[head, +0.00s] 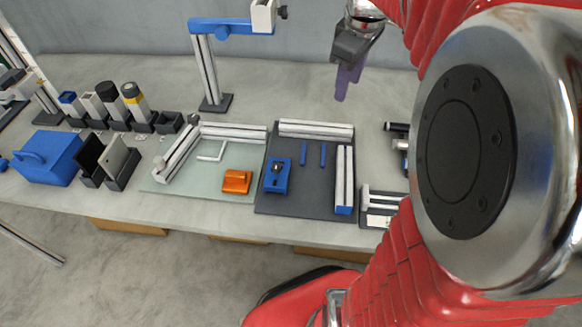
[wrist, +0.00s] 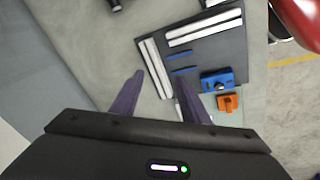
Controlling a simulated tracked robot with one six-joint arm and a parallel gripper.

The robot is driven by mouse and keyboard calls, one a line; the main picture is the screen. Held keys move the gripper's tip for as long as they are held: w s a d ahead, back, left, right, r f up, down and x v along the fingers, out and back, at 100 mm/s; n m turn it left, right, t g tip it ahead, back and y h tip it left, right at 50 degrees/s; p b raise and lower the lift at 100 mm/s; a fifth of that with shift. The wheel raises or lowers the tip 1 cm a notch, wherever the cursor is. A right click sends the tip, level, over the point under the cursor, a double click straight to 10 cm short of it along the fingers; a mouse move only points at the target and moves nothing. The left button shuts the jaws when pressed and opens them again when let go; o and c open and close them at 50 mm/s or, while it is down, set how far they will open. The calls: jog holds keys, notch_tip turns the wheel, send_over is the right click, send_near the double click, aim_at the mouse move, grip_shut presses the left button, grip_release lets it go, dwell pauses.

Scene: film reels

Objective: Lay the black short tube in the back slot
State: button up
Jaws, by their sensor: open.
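A black short tube (head: 397,127) lies at the right of the bench in the head view, partly hidden behind my arm. A dark tube end (wrist: 115,4) shows at the top edge of the wrist view; I cannot tell if it is the same tube. My gripper (head: 348,84) hangs in the air above the back of the bench, apart from everything. Its purple fingers are spread and empty in the wrist view (wrist: 158,92). The back slot cannot be made out. A dark holder (head: 375,221) with white bars stands at the bench's front right, partly covered by my arm.
A dark mat (head: 300,204) carries white rails, blue strips and a blue block (head: 278,176). A pale mat (head: 205,182) left of it carries an orange block (head: 237,181). A blue stand (head: 238,27) rises behind. Blue box (head: 48,157) and upright cylinders stand left.

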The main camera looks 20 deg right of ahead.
jog(key=s+a+f+m+t, duration=0.1)
jog(key=s+a+f+m, duration=0.1)
jog(key=s+a, duration=0.5)
jog(key=s+a+f+m+t+y, duration=0.1)
jog(key=s+a+m, duration=0.3)
jog(key=a, duration=0.9)
jog(key=s+f+t, duration=0.1)
jog(key=s, duration=0.2)
jog(key=shift+s+f, duration=0.25)
jog(key=shift+c, duration=0.2)
jog(key=shift+c, duration=1)
